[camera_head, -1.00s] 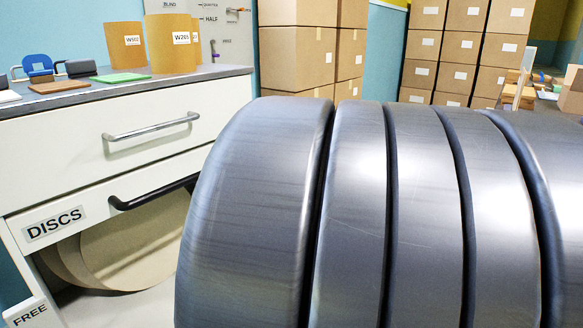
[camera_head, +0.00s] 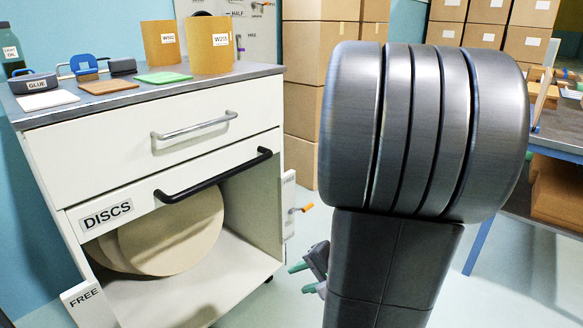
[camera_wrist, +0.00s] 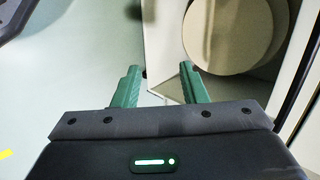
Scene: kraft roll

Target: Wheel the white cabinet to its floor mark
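The white cabinet (camera_head: 85,160) with a grey top fills the left of the head view. It has a closed drawer with a silver handle (camera_head: 195,126), a black handle (camera_head: 215,174) beside a DISCS label, and an open lower bay holding round tan discs (camera_head: 170,235). My gripper (camera_head: 304,278) is low, just right of the cabinet's front, partly hidden by my arm. In the wrist view its two green fingers (camera_wrist: 158,84) are apart with nothing clearly held between them. The cabinet's bay and discs (camera_wrist: 232,35) lie beyond the right finger. A small yellow patch (camera_wrist: 5,154) shows on the floor; whether it is the mark is unclear.
Stacked cartons (camera_head: 305,90) are behind. A workbench (camera_head: 560,135) with blue legs is at right. Pale floor (camera_head: 285,305) lies open between cabinet and bench.

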